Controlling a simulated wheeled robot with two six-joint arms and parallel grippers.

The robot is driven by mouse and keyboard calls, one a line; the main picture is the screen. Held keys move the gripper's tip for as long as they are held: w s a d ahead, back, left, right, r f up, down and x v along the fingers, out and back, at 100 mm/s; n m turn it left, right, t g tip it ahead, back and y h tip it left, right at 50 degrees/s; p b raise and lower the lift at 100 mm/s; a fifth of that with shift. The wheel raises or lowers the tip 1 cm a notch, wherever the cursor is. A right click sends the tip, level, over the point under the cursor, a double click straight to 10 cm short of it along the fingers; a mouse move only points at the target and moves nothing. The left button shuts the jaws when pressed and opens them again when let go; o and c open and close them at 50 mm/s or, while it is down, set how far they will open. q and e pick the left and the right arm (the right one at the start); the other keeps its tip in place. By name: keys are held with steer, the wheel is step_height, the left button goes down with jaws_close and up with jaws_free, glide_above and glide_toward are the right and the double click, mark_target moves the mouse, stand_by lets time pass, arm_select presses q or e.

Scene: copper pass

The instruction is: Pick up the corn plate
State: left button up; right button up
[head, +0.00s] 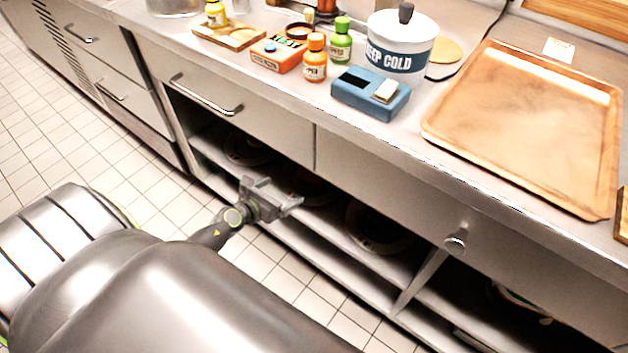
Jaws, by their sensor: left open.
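My left gripper (282,194) is open and empty, in front of the open shelf under the counter. Several dark, shaded plates or bowls sit on that shelf: one at the left (246,150), one partly hidden behind my gripper (314,186), and one to its right (378,236). Their contents are too dark to make out, so I cannot tell which is the corn plate. My right gripper is not in view.
The counter holds a copper tray (530,120), a white "KEEP COLD" pot (400,50), a blue device (370,95), an orange device (277,55) and small bottles (315,62). A shelf divider (420,280) and drawer handle (205,95) are near. Tiled floor is clear.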

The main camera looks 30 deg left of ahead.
arm_select(q)
steer(key=b, duration=0.2)
glide_toward(310, 175)
steer(key=shift+m, duration=0.4)
steer(key=b+x, duration=0.1)
steer(key=x, duration=0.2)
steer(key=b+x, duration=0.1)
steer(key=x, duration=0.2)
steer(key=shift+w+d+r, duration=0.15)
steer(key=shift+r, duration=0.05)
steer(key=shift+w+f+b, duration=0.1)
steer(key=shift+w+b, duration=0.25)
steer(key=shift+w, duration=0.05)
steer(key=b+x, duration=0.1)
steer(key=x, duration=0.1)
steer(key=b+x, duration=0.2)
steer(key=shift+s+f, duration=0.1)
steer(key=shift+f, duration=0.15)
steer(key=shift+w+f, duration=0.1)
steer(key=shift+w, duration=0.5)
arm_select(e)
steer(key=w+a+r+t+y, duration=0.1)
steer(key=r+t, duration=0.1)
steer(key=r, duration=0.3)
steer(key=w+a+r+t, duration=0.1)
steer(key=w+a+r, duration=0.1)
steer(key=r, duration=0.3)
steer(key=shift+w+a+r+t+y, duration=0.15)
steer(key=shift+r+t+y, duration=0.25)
